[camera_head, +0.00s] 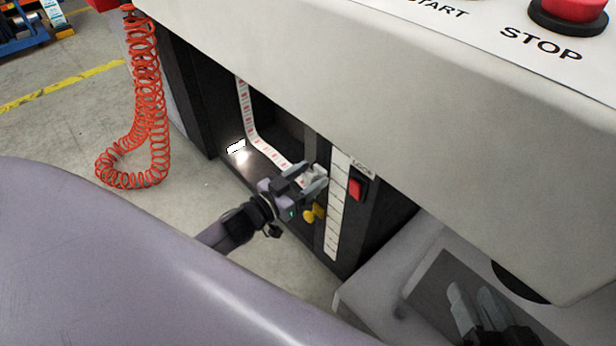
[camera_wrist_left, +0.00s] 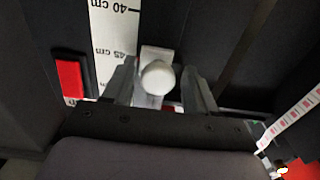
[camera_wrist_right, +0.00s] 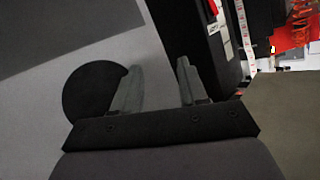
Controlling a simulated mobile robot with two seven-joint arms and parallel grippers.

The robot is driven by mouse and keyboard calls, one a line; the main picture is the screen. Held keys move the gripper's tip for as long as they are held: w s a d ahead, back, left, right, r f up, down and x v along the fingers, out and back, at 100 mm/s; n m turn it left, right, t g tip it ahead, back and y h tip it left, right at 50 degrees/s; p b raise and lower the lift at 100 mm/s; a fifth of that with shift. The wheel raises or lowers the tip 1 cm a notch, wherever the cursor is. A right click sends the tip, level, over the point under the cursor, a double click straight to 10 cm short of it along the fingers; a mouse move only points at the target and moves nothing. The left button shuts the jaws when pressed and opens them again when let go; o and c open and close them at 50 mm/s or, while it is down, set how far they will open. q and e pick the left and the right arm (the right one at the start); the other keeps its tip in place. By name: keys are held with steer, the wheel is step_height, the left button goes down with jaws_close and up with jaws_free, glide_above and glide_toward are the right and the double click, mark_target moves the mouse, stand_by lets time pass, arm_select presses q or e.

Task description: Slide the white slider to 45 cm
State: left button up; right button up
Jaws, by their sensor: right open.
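The white slider (camera_wrist_left: 158,78) has a round white knob on a pale plate beside the white ruler strip (camera_wrist_left: 113,30). In the left wrist view it sits close to the 45 cm label, the knob slightly below that label in the picture. In the head view the slider (camera_head: 314,174) is partly covered by my left gripper (camera_head: 306,180). The fingers of my left gripper (camera_wrist_left: 160,75) stand on either side of the knob, with small gaps showing, so it looks open. My right gripper (camera_head: 475,300) is open and empty, away from the slider; it also shows in the right wrist view (camera_wrist_right: 158,78).
A red rocker switch (camera_head: 357,188) is right of the ruler under a "LOCK" label. A yellow knob (camera_head: 314,212) is just below my left gripper. The machine's white top (camera_head: 400,80) overhangs the panel. A coiled orange hose (camera_head: 148,100) hangs at the left.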

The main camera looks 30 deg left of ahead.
mark_target(306, 180)
arm_select(q)
steer(key=shift+s, duration=0.1)
steer(key=shift+s, duration=0.25)
steer(key=p+v, duration=0.2)
steer(key=v, duration=0.3)
steer(key=shift+s+a, duration=0.25)
steer(key=shift+s, duration=0.05)
steer(key=shift+s+a, duration=0.15)
steer(key=shift+s, duration=0.25)
arm_select(e)
steer(key=shift+w+a+r+m+g+y, duration=0.1)
steer(key=shift+w+a+m+g+y, duration=0.05)
steer(key=shift+a+m+g, duration=0.15)
steer(key=shift+w+a+r+m+g+y, duration=0.1)
steer(key=shift+a+g+y, duration=0.1)
steer(key=shift+a, duration=0.2)
